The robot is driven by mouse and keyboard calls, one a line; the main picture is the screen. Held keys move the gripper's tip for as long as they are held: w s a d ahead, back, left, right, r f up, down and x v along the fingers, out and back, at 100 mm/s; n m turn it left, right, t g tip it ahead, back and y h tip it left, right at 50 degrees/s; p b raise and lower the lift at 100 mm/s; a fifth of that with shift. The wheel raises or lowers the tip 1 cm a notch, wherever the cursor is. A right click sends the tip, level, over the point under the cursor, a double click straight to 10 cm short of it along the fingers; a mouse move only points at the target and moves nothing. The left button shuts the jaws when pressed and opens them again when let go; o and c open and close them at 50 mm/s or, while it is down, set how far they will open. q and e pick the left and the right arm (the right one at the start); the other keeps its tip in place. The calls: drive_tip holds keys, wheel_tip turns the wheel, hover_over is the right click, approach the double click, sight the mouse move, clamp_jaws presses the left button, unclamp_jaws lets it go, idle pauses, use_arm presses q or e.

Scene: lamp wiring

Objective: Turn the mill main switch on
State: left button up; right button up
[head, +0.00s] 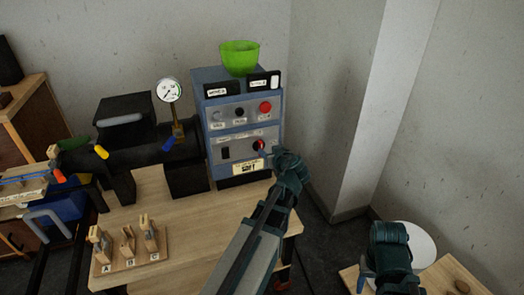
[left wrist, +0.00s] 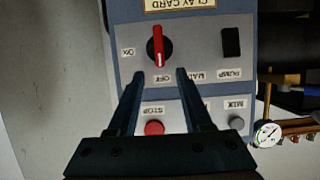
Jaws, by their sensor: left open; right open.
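The main switch is a round black knob with a red handle (left wrist: 158,46) on the grey front of a blue control cabinet (head: 198,95). In the left wrist view, which shows the panel upside down, the handle stands nearly in line with the OFF label; the ON label is to its left. The switch also shows in the head view (head: 258,145). My left gripper (left wrist: 160,74) is open and empty, its fingertips just short of the knob and to either side of it. My right gripper (head: 366,278) is low at the right, away from the cabinet.
A black rocker (left wrist: 231,42) marked PUMP is beside the switch. A red STOP button (left wrist: 153,128) and a grey MIX button (left wrist: 236,123) are on the other panel. A green bowl (head: 240,57) stands on the cabinet. A gauge (head: 169,90) and black machine are to its left.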

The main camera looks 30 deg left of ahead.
sight(262, 146)
use_arm(q)
drive_tip(key=b+x, duration=0.2)
drive_tip(key=x, duration=0.6)
drive_tip(key=shift+d, duration=0.1)
drive_tip(key=shift+c, duration=0.3)
clamp_jaws()
